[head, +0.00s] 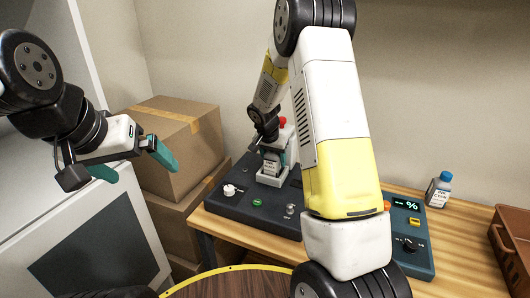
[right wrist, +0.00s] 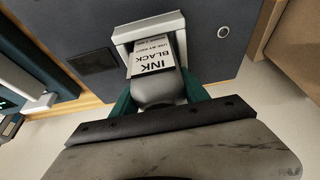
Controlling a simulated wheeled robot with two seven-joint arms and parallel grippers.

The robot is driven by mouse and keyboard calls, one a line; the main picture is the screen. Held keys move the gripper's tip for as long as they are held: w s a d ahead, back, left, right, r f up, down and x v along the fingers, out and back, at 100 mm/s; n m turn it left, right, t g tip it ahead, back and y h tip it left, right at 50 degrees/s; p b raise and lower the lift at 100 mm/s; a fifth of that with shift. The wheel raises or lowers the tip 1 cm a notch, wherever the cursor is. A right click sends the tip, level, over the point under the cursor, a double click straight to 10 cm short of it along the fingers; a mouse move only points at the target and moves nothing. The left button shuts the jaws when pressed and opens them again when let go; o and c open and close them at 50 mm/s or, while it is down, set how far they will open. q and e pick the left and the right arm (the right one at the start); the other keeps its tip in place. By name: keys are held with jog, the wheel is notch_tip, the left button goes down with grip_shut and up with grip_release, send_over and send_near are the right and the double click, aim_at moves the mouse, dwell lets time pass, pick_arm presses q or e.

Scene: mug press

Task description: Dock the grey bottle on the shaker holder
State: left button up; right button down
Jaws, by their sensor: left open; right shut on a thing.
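The grey bottle (head: 271,160) has a white label and stands upright at the shaker holder (head: 270,181), a pale open-topped frame on a dark machine. In the right wrist view the bottle (right wrist: 158,88), labelled INK BLACK, has its labelled end within the light holder frame (right wrist: 122,34). Whether it is fully seated I cannot tell. My right gripper (right wrist: 160,100) is shut on the bottle, with teal fingers on either side; in the head view it is mostly hidden by the bottle and arm. My left gripper (head: 126,167) is open and empty at the left, away from the machine.
The dark machine (head: 236,207) carries a white knob, a green button and a red-topped part. A blue-capped bottle (head: 439,190) stands on the wooden table (head: 445,246) beside a control panel (head: 409,244). Cardboard boxes (head: 178,150) are at left, a brown crate (head: 513,250) at right.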

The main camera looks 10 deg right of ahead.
jog(key=shift+f, duration=0.1)
jog(key=c, duration=0.6)
grip_release()
jog(key=s+a+r+n+y, duration=0.1)
jog(key=s+r, duration=0.4)
jog(key=r, duration=0.3)
jog(key=s+a+r, duration=0.1)
jog(key=s+r, duration=0.4)
jog(key=r, duration=0.4)
jog(key=s+a+r+n+y, duration=0.1)
jog(key=s+r+n, duration=0.1)
jog(key=s, duration=0.5)
jog(key=s+a+r+n+t+y, duration=0.1)
jog(key=s+r+n, duration=0.1)
jog(key=s, duration=0.6)
jog(key=s+r+n+t+y, duration=0.1)
jog(key=s+r+n, duration=0.1)
jog(key=s, duration=0.6)
jog(key=shift+s+a+r+y, duration=0.1)
jog(key=shift+a+r+y, duration=0.3)
jog(key=shift+r, duration=0.1)
